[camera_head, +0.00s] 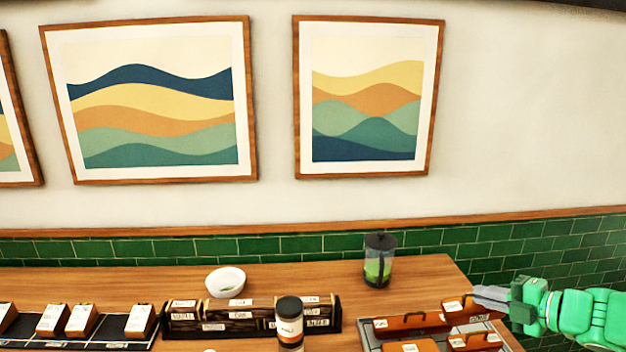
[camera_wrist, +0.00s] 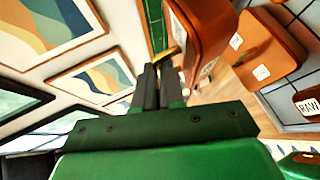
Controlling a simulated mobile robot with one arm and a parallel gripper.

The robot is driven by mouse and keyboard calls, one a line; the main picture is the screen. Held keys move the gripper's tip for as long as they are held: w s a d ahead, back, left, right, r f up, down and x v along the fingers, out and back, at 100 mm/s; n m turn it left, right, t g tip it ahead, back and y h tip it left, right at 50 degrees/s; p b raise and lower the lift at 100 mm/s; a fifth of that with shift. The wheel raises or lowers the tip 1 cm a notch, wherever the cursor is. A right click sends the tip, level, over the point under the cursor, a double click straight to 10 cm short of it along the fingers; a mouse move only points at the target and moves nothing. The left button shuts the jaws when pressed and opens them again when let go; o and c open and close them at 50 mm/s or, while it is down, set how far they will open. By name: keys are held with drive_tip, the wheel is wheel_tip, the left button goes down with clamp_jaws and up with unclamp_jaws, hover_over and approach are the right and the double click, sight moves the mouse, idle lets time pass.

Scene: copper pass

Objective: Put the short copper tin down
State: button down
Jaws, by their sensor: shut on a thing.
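My gripper (camera_head: 484,296) is at the right, over the right end of the counter. In the wrist view its dark fingers (camera_wrist: 160,82) are shut at the edge of a copper tin (camera_wrist: 205,35), on what looks like its small brass handle. That tin seems to be the one just below the fingertips in the head view (camera_head: 468,309); it has a white label. It looks tilted in the wrist view. Whether its underside touches anything cannot be told. Another copper tin (camera_wrist: 262,45) with white labels lies beside it.
A grey tray (camera_head: 372,338) holds several copper tins, among them one with a dark handle (camera_head: 408,322). A glass press (camera_head: 378,262) stands behind. A dark-lidded jar (camera_head: 289,322), a label rack (camera_head: 210,317) and a white bowl (camera_head: 225,281) are left. Counter between press and bowl is clear.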

drive_tip(key=w+a+r+m+h, duration=0.1)
drive_tip(key=w+a, duration=0.3)
drive_tip(key=w, duration=0.3)
drive_tip(key=w+a+r+m+t+h, duration=0.1)
drive_tip(key=w+a, duration=0.2)
drive_tip(key=w, duration=0.5)
drive_tip(key=w+a+r+m+h, duration=0.1)
drive_tip(key=w+a, duration=0.3)
drive_tip(key=w, duration=0.3)
drive_tip(key=w+a+f, duration=0.2)
drive_tip(key=a, duration=0.4)
drive_tip(key=w+a+f, duration=0.1)
drive_tip(key=w+a, duration=0.2)
drive_tip(key=a, duration=0.4)
drive_tip(key=shift+a+f+t+h, duration=0.2)
drive_tip(key=shift+f+t+h, duration=0.1)
drive_tip(key=shift+f, duration=0.05)
idle(4.1)
